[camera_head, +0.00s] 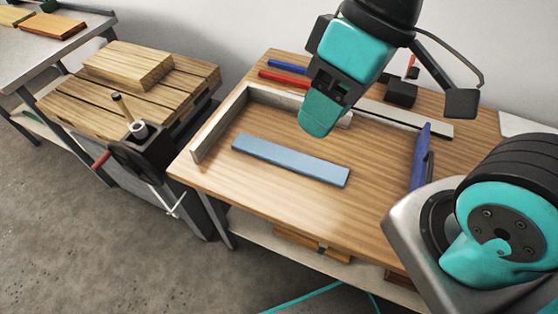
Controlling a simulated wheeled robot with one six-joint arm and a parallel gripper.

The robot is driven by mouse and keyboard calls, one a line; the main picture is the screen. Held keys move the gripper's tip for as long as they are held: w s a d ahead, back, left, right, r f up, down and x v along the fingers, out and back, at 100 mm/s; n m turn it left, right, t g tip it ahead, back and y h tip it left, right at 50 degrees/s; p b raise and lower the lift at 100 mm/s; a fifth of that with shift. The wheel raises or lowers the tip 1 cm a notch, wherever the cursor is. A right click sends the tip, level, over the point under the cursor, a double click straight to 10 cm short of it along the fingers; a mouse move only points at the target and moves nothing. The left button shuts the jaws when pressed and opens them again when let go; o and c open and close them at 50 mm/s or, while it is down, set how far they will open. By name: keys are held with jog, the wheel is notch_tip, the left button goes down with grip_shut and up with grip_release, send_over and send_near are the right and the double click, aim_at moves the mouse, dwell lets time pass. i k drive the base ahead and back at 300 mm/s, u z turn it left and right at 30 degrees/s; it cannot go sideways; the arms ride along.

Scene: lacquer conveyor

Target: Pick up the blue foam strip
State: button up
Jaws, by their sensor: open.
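The blue foam strip (290,160) is a long, flat, light-blue bar. It lies on the wooden tabletop, slanting down to the right, and all of its top face shows. My gripper (319,118) hangs at the upper middle of the view, with its teal and black end pointing down. In the picture it is above the strip's right half, apart from it. My gripper is open, and nothing shows in it. The gap between its fingers is hard to see from this side, and its height over the table cannot be told.
A pale L-shaped wooden edging (209,132) borders the strip's left and far sides. Red (284,79) and blue (287,66) bars lie behind. A slatted workbench (170,92) stands left. Tabletop around the strip is clear.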

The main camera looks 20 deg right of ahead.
aim_at(326, 172)
jog(key=z, duration=1.6)
jog(key=k, duration=1.25)
jog(key=z, duration=0.4)
